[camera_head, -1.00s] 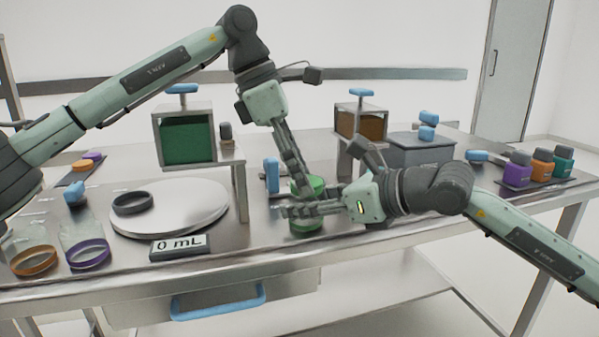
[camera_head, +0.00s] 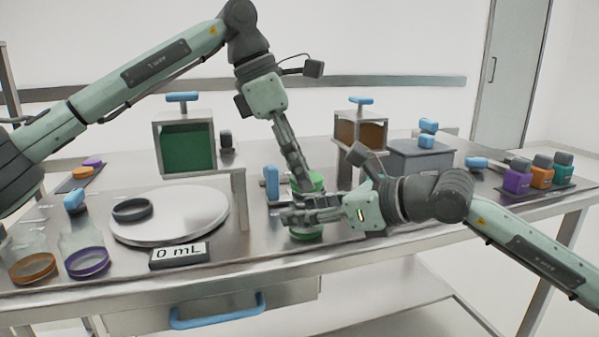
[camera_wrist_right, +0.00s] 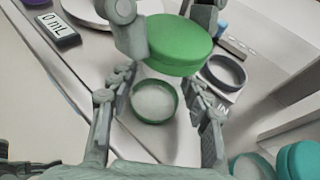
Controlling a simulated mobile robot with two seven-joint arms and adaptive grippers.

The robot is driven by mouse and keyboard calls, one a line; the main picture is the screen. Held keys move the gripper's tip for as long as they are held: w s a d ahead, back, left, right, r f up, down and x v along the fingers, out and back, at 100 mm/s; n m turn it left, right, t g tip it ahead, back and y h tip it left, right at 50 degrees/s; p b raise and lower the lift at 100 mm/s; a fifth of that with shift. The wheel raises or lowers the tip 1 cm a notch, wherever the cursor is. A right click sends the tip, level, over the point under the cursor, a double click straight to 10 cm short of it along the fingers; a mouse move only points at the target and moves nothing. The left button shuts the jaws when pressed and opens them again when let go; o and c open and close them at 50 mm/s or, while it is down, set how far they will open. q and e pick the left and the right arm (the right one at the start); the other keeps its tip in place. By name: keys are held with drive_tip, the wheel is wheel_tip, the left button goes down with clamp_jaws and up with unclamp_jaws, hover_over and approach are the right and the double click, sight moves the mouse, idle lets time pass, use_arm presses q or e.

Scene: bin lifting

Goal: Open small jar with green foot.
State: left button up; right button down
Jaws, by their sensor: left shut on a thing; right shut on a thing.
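The small glass jar with a green foot (camera_head: 306,235) stands upright on the table, right of the round plate. My right gripper (camera_wrist_right: 155,82) is shut around its clear body from the right; the green foot ring also shows in the right wrist view (camera_wrist_right: 153,119). A green lid (camera_wrist_right: 180,45) is above the jar. It also shows in the head view (camera_head: 317,180). My left gripper (camera_head: 301,183) reaches down from above and is shut on the lid. My right gripper's fingers hide most of the glass, and I cannot tell how wide any gap under the lid is.
A round metal plate (camera_head: 190,215) with a dark ring (camera_head: 132,210) and a "0 mL" display (camera_head: 180,255) lie to the left. Jars with an orange (camera_head: 33,268) and a purple foot (camera_head: 88,262) stand at far left. Box stands (camera_head: 240,195) rise behind. Coloured bottles (camera_head: 517,182) sit at right.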

use_arm(q)
drive_tip(key=shift+r, duration=0.1)
drive_tip(key=shift+r, duration=1.95)
use_arm(e)
drive_tip(key=c, duration=0.6)
unclamp_jaws()
